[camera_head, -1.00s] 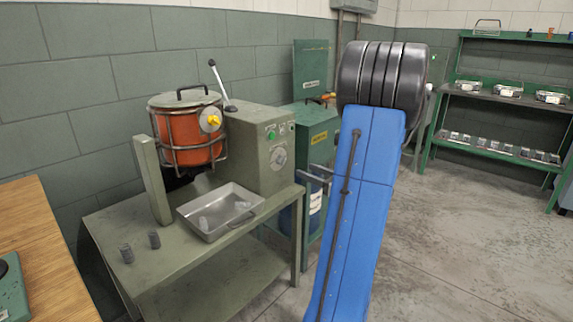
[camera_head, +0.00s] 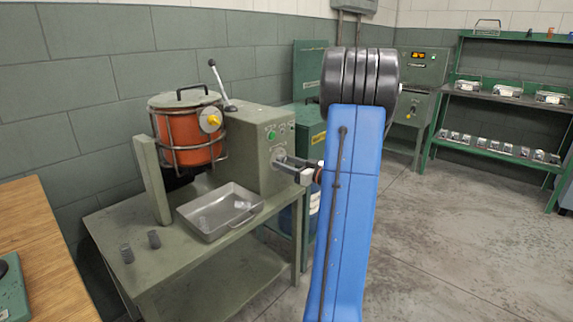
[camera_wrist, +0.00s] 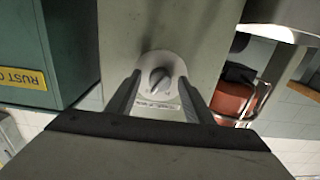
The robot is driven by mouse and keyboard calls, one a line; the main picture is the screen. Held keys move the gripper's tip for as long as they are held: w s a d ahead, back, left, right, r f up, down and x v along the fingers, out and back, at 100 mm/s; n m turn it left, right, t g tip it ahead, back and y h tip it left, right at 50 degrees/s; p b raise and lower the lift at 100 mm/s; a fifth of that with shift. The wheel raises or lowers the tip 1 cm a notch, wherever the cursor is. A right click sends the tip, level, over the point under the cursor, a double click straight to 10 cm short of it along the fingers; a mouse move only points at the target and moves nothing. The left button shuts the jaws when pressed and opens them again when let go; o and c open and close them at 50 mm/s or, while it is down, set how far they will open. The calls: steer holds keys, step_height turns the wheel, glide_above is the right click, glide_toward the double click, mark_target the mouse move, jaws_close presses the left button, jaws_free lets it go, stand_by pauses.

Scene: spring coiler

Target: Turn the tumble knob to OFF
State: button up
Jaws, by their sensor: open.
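The tumble knob (camera_wrist: 160,77) is a small dark pointer on a pale round dial on the front of the grey-green machine housing (camera_head: 258,150). In the wrist view my gripper (camera_wrist: 159,80) is open, with one finger on each side of the dial. The knob lies between the fingertips; I cannot tell whether they touch it. The knob's pointer is tilted, and the lettering below the dial is too small to read. In the head view my gripper (camera_head: 284,160) reaches the housing front from the right and covers most of the dial.
An orange tumbling drum (camera_head: 188,132) in a wire cage sits left of the housing. A green button (camera_head: 271,135) is above the dial. The floor at right is clear.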

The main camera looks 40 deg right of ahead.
steer(key=c, duration=1)
steer(key=shift+c, duration=0.2)
steer(key=shift+n, duration=0.4)
steer(key=n, duration=2.3)
